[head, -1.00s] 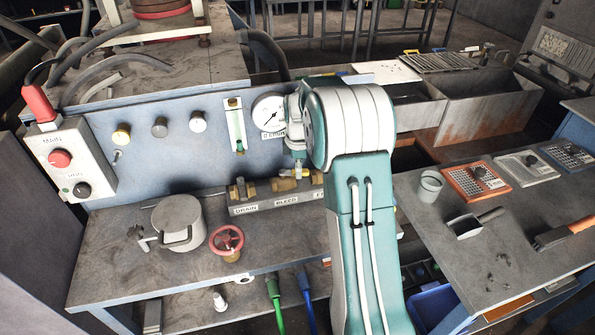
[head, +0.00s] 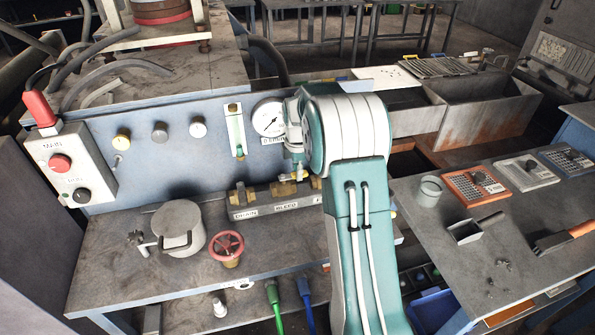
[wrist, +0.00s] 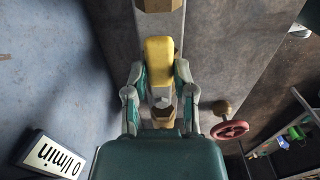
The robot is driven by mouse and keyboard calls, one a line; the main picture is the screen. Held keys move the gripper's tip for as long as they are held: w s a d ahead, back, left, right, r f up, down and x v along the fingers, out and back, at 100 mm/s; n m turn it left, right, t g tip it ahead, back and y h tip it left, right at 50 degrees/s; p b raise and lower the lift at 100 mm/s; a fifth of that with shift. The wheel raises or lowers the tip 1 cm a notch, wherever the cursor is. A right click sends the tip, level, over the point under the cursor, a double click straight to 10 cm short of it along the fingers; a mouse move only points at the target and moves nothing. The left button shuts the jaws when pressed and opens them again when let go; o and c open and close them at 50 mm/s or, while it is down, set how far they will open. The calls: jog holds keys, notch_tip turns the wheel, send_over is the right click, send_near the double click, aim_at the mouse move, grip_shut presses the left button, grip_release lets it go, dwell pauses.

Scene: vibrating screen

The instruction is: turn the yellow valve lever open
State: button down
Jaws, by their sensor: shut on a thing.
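The yellow valve lever (wrist: 158,58) lies between the two fingers of my gripper (wrist: 158,78) in the wrist view. The fingers are shut on it, one on each side. A brass fitting (wrist: 160,118) shows just below the lever, towards my palm. In the head view my gripper (head: 296,150) is low at the manifold (head: 275,207), beside the brass valves, and the arm hides most of it. Only a small bit of yellow shows under it there, so I cannot read the lever's angle well.
Brass valves (head: 245,194) stand on the manifold above labels DRAIN and BLEED; my arm hides its right end. A red handwheel (head: 227,245) and a grey pot (head: 178,228) stand on the bench in front. A round gauge (head: 269,117) is on the panel behind.

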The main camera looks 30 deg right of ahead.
jog(key=shift+c, duration=2.2)
grip_release()
jog(key=shift+w+f, duration=0.1)
notch_tip(320, 180, up, 12)
